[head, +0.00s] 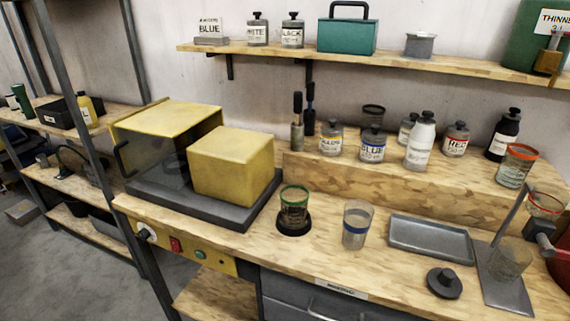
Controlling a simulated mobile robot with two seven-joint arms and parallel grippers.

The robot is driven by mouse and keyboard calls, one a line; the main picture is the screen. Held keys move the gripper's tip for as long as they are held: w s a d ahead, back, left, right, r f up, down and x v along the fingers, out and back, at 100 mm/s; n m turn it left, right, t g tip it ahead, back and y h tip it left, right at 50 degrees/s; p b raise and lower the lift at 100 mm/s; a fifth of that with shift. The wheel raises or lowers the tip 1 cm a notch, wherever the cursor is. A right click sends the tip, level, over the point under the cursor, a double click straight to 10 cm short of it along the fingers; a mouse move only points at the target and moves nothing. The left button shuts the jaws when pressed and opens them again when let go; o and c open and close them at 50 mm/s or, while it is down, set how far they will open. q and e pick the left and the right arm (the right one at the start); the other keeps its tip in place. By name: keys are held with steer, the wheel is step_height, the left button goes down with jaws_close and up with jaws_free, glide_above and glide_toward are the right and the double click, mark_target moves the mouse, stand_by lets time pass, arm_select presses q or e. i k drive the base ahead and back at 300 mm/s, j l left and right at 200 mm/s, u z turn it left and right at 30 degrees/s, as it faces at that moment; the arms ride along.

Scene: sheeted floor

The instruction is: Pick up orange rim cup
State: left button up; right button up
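The orange rim cup (515,167) is a clear cup with an orange band around its top. It stands upright at the right end of the raised wooden step (400,175) at the back of the bench. A second clear piece with an orange-red rim (545,204) sits lower right at a metal stand (510,215), partly cut by the picture edge; it looks like a funnel or cup. Neither of my grippers is in the head view.
A green-rimmed cup (294,208) stands on a black disc. A blue-banded cup (356,226), a grey tray (430,238) and a black knobbed lid (444,283) lie nearby. Several bottles line the step, including a black one (503,135) beside the orange rim cup. A shelf hangs above.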

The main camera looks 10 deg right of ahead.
mark_target(518, 159)
steer(key=z, duration=1.65)
